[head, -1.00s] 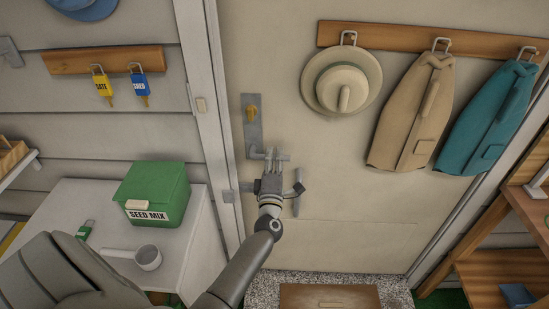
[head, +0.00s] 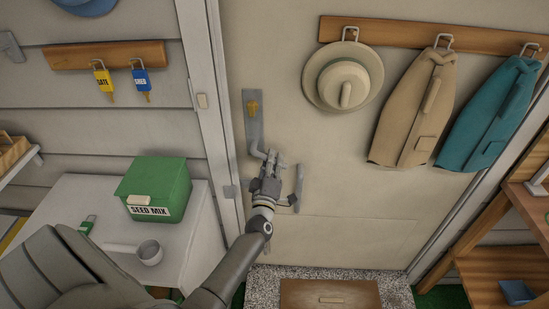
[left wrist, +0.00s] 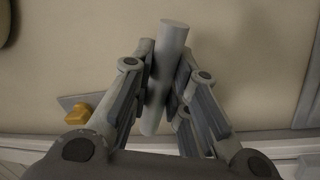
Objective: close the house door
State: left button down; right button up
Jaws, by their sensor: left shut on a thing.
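The house door (head: 335,235) is a beige panel filling the middle of the head view. On its left side is a grey lock plate (head: 249,105) with a yellow turn knob (head: 253,107) and a grey lever handle (head: 256,153). My left gripper (head: 269,166) is shut on the lever, which slopes down to the right. In the left wrist view the lever (left wrist: 168,60) lies between the two fingers, and the yellow knob (left wrist: 84,113) shows to the left. I cannot tell whether the door sits flush in its frame. My right gripper is not in view.
A hat (head: 343,77) and two coats hang on the door's rail (head: 395,36). A white table (head: 75,198) with a seed box (head: 157,185) is at left; wooden shelves (head: 490,265) are at right.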

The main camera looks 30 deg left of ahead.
pick_arm(q)
jog(key=shift+s+a+f+m+h, duration=0.15)
jog(key=shift+f+m, duration=0.1)
jog(key=shift+m, duration=0.25)
jog(key=shift+a+f+m+h, duration=0.15)
jog(key=shift+f+m, duration=0.1)
jog(key=shift+m, duration=0.25)
jog(key=shift+d, duration=0.1)
